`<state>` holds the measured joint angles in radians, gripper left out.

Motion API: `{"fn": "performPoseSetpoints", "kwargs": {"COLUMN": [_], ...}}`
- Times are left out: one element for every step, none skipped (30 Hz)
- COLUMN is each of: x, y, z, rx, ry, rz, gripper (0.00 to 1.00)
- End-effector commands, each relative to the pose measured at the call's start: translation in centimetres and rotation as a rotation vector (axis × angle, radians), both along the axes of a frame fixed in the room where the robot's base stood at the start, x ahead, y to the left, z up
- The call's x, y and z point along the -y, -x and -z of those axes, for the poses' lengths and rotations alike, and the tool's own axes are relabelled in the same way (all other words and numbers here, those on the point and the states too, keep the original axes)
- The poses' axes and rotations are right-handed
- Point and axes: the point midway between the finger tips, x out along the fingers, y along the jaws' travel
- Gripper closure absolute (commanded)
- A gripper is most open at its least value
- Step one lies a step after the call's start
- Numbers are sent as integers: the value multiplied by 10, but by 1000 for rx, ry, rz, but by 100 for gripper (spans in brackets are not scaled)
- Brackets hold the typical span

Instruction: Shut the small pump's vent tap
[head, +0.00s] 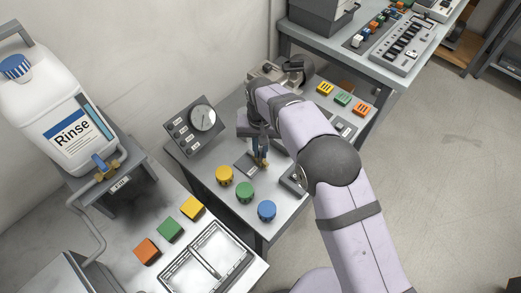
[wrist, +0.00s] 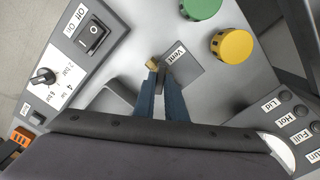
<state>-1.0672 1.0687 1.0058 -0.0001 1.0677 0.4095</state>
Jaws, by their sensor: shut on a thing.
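The vent tap (wrist: 152,63) has a small brass body and stands beside a grey plate labelled "Vent" (wrist: 183,66) in the wrist view. Its brass also shows low on the bench in the head view (head: 263,163). My gripper (wrist: 160,78) has its blue-grey fingers together at the tap, shut on what looks like its dark handle. In the head view my gripper (head: 260,154) points down at the tap from above. The fingers hide most of the handle, so I cannot tell its angle clearly.
Yellow (head: 224,175), green (head: 245,192) and blue (head: 267,210) knobs stand in front of the tap. A gauge panel (head: 203,119) is to the left. A rocker switch (wrist: 95,37) and selector knob (wrist: 43,76) sit left in the wrist view. A Rinse jug (head: 60,115) stands far left.

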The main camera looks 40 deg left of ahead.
Motion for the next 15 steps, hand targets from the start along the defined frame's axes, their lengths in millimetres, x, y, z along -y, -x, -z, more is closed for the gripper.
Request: {"fn": "performPoseSetpoints", "kwargs": {"x": [0,0,0,0,0,0,0,0,0,0,0,0,0,0,0], "y": [0,0,0,0,0,0,0,0,0,-1,-1,-1,-1,-1,-1], "z": [0,0,0,0,0,-1,-1,-1,-1,-1,-1,-1,-1,-1,-1], "rx": [2,2,1,1,1,1,1,1,1,1,1,1,1,1,1], "ry": [-1,-1,-2,-2,-2,-2,-2,-2,-2,-2,-2,-2,-2,-2,-2], "rz": [45,74,112,140,169,207,235,262,299,326,351,385,409,433,463], "gripper": [100,100,100,100,100,100,100,100,100,100,100,100,100,100,100]}}
